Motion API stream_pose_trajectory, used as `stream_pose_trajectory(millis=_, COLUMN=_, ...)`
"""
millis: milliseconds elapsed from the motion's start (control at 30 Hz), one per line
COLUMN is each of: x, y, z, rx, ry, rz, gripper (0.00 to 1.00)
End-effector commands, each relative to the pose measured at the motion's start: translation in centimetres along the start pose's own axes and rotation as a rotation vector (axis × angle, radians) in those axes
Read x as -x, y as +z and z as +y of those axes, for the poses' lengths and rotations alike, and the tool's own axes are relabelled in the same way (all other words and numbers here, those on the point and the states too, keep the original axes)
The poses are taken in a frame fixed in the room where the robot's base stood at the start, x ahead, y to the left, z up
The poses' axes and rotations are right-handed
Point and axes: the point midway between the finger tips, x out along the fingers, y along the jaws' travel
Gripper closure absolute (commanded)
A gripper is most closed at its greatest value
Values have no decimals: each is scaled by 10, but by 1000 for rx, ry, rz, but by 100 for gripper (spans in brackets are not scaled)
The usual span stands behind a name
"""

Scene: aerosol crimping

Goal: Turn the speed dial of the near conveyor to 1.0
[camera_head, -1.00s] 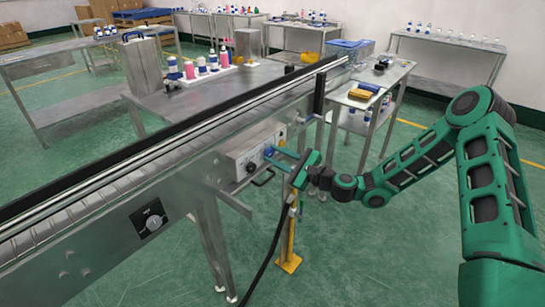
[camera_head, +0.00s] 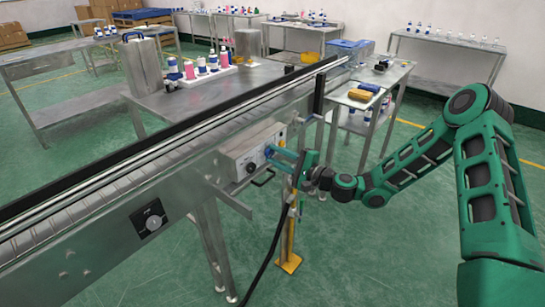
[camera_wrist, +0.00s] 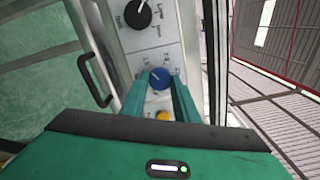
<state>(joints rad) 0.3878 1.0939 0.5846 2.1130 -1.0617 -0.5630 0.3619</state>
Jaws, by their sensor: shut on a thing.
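The near conveyor (camera_head: 110,195) runs diagonally across the head view, with a grey control box (camera_head: 236,163) on its side. In the wrist view a blue dial (camera_wrist: 160,78) sits on the box face, with a pale pointer mark towards its upper left. My gripper (camera_head: 273,152) reaches the box from the right. In the wrist view its two green fingers (camera_wrist: 160,84) are shut on the blue dial, one on each side. The scale print around the dial is too small to read.
A black knob (camera_wrist: 138,13) and a yellow button (camera_wrist: 162,115) flank the blue dial. A black handle (camera_wrist: 95,80) sticks out beside the box. Another dial on a black plate (camera_head: 149,218) is lower on the conveyor side. A yellow-footed stand (camera_head: 288,262) is below my gripper.

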Motion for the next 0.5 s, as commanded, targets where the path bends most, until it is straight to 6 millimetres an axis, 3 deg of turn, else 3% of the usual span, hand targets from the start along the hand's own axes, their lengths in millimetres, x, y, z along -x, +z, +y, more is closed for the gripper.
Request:
stream_pose_trajectory(millis=400, x=2, y=-5, z=2, rx=9, ry=4, rz=10, gripper=95)
stream_pose_trajectory(millis=433, x=2, y=-5, z=2, rx=9, ry=4, rz=10, gripper=68)
stream_pose_trajectory(millis=500, x=2, y=-5, z=2, rx=9, ry=4, rz=9, gripper=54)
